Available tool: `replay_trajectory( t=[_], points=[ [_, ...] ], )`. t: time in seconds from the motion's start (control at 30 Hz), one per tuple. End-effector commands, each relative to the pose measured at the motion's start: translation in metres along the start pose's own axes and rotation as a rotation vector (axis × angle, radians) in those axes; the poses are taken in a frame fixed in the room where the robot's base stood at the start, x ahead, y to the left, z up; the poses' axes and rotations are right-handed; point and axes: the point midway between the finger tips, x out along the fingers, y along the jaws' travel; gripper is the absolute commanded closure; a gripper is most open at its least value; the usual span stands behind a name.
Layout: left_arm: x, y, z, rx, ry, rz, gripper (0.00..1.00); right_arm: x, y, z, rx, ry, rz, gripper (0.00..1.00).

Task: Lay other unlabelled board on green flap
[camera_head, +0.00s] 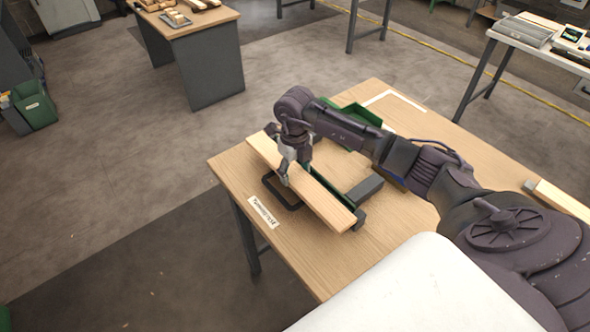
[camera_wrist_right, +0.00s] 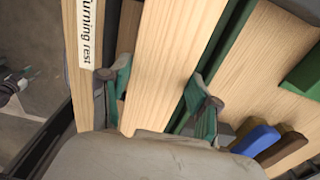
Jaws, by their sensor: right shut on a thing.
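A long plain wooden board (camera_head: 322,201) lies or is held along a dark fixture (camera_head: 279,191) on the near left of the table. No label shows on the board's visible faces. My right gripper (camera_head: 290,172) is shut on the board, with one finger on each long side; the wrist view shows the board (camera_wrist_right: 172,60) between the fingers (camera_wrist_right: 160,92). A long green strip (camera_head: 331,187), perhaps the green flap, runs along the board's right side and also shows in the wrist view (camera_wrist_right: 232,45). I cannot tell whether the board touches the fixture beneath. My left gripper is not in view.
A "Turning rest" label (camera_head: 263,212) sits on the wooden table (camera_head: 300,265) by the fixture. A green tray (camera_head: 354,115) and a white outline (camera_head: 395,97) lie at the far side. Another piece of wood (camera_head: 562,199) is at the right edge.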

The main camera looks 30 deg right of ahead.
Motion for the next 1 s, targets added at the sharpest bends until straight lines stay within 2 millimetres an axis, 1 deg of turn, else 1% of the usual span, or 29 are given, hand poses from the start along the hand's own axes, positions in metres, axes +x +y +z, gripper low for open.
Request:
replay_trajectory(
  t=[0.27, 0.3, 0.37, 0.4, 0.43, 0.77, 0.87, 0.93, 1.0],
  points=[
    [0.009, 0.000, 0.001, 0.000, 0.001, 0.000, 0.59, 0.010, 0.000, 0.000, 0.000, -0.001, 0.000, 0.81],
    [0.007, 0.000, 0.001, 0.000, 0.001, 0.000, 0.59, 0.008, 0.000, 0.000, 0.000, -0.001, 0.000, 0.31],
    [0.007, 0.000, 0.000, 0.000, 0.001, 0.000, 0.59, 0.008, 0.000, 0.000, 0.000, 0.000, 0.000, 0.21],
    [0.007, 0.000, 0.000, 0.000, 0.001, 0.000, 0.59, 0.008, 0.000, 0.000, 0.000, 0.000, 0.000, 0.15],
    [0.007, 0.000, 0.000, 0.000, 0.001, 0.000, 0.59, 0.008, 0.000, 0.000, 0.000, 0.000, 0.000, 0.13],
    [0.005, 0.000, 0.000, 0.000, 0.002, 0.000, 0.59, 0.005, 0.000, 0.000, 0.000, 0.000, 0.000, 0.13],
    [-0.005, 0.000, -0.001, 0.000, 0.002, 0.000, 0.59, -0.005, 0.000, 0.000, 0.000, 0.000, 0.001, 0.13],
    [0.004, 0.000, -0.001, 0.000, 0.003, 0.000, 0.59, -0.010, -0.001, 0.001, 0.000, -0.005, -0.001, 0.13],
    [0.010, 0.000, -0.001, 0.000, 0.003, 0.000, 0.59, -0.024, -0.001, 0.002, 0.000, -0.007, -0.001, 0.13]
  ],
)
